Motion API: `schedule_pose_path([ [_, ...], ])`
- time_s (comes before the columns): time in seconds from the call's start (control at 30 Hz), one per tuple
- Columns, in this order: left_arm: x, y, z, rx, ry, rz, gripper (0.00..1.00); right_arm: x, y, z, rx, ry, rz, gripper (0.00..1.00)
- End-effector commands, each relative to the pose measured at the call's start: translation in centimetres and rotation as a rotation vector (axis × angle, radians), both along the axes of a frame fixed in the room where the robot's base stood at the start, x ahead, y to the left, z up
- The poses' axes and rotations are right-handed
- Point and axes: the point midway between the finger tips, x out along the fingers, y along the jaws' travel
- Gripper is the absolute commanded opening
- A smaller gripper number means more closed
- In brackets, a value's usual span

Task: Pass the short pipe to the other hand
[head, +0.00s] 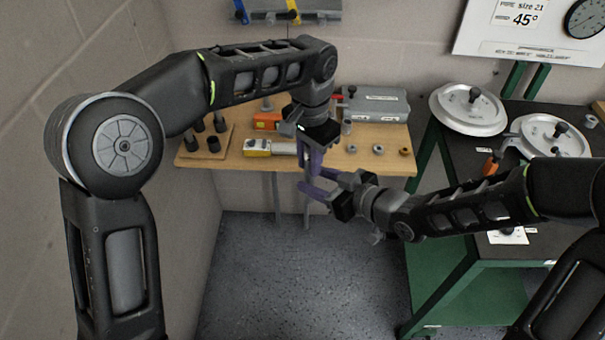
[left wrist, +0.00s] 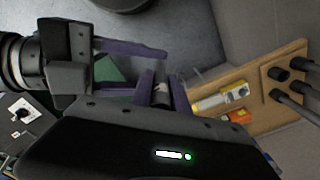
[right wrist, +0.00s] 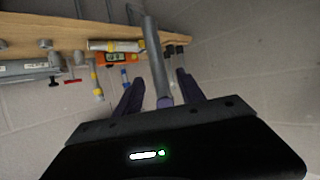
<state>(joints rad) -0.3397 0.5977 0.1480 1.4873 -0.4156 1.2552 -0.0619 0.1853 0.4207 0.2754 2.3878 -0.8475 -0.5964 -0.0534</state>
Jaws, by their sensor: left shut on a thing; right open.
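The short pipe (right wrist: 157,62) is a grey tube. My left gripper (head: 312,160) points down above the floor in front of the wooden bench and is shut on the pipe. In the left wrist view the pipe (left wrist: 161,94) shows between its purple fingers. My right gripper (head: 318,184) comes in from the right, just below the left one, with its purple fingers apart. In the right wrist view the pipe runs lengthwise between the open right fingers (right wrist: 160,92). Contact with either right finger cannot be told.
The wooden bench (head: 386,162) behind bears a yellow-and-silver tool (head: 270,147), a grey case (head: 374,103), small fittings and a block with dark upright pegs (head: 213,144). A green-framed table (head: 443,290) with round white plates (head: 468,108) stands at right. A wall is close at left.

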Motion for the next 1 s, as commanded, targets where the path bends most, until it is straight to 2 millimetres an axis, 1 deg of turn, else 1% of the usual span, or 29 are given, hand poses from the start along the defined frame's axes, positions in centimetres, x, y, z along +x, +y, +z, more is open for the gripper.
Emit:
schedule_pose_path([
  [0.03,0.0,0.0,0.0,-0.001,-0.001,0.0,0.0,0.4,0.9,-0.5,0.001,0.004,0.004,0.46],
  [0.1,0.0,0.0,0.0,-0.001,-0.001,0.0,0.0,1.2,1.7,-0.9,0.0,0.003,0.003,0.46],
  [0.3,0.0,0.0,0.0,-0.001,-0.001,0.0,0.0,2.8,3.4,-1.9,-0.001,0.002,0.001,0.46],
  [0.43,0.0,0.0,0.0,-0.001,-0.001,0.0,0.0,3.3,3.9,-2.2,-0.001,0.001,0.0,0.46],
  [0.7,0.0,0.0,0.0,-0.001,-0.001,0.0,0.0,3.3,3.9,-2.2,-0.001,0.0,-0.001,0.46],
  [0.77,0.0,0.0,0.0,-0.001,-0.001,0.0,0.0,3.3,3.9,-2.2,-0.001,0.0,-0.001,0.42],
  [1.0,0.0,0.0,0.0,-0.001,-0.001,0.0,0.0,3.3,3.9,-2.2,-0.001,0.001,0.0,0.22],
])
